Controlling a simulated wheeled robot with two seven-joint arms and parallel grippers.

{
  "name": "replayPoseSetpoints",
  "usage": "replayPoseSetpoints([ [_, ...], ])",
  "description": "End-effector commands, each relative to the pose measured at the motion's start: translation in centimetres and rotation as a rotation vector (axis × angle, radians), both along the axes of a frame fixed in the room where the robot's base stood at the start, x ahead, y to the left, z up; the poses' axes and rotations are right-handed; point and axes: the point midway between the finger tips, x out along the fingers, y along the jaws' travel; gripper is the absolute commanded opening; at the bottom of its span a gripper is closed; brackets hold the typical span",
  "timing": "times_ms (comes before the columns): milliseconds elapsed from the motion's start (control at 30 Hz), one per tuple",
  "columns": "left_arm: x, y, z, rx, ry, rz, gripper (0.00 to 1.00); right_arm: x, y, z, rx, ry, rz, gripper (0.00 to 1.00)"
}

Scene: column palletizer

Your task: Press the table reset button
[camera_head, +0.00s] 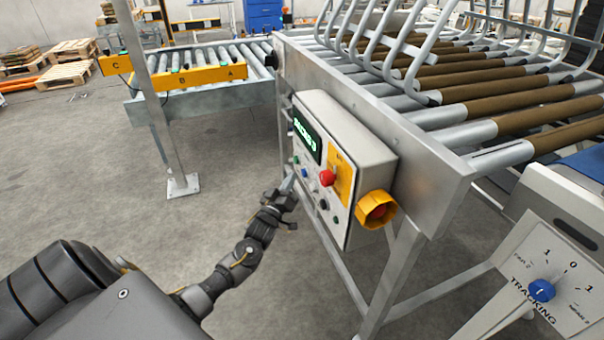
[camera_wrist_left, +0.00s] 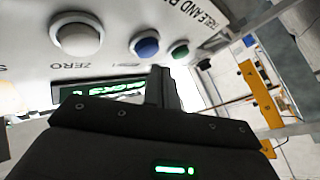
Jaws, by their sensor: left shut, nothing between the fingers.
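A grey control box (camera_head: 345,150) with a green-lit display (camera_head: 306,135) hangs on the side of the roller table (camera_head: 430,180). Its face carries a red button (camera_head: 327,177) and several small buttons. The blue button's label is too small to read. My left gripper (camera_head: 288,184) is shut and empty, close to the panel's lower left edge; its fingers (camera_wrist_left: 163,88) appear below the blue and green buttons. Contact cannot be told.
A yellow-shrouded red stop button (camera_head: 377,211) sticks out of the box's right side. A post (camera_head: 160,110) stands left of my arm. A roller conveyor (camera_head: 200,100) with a yellow bar lies behind. A TRACKING panel (camera_head: 550,285) is at lower right.

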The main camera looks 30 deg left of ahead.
Motion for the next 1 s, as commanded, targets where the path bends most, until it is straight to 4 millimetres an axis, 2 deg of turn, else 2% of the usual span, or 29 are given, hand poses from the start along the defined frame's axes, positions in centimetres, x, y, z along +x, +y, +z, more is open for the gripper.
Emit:
replayPoseSetpoints([
  [500, -3.7, 2.6, 0.1, 0.001, 0.0, 0.0, 0.0, 0.0, 0.0, 1.7, 0.0, 0.0, 0.0, 0.36],
  [1000, -3.9, 2.7, 0.0, 0.0, 0.0, 0.0, 0.0, 0.0, 0.0, 1.7, 0.0, 0.0, 0.0, 0.36],
])
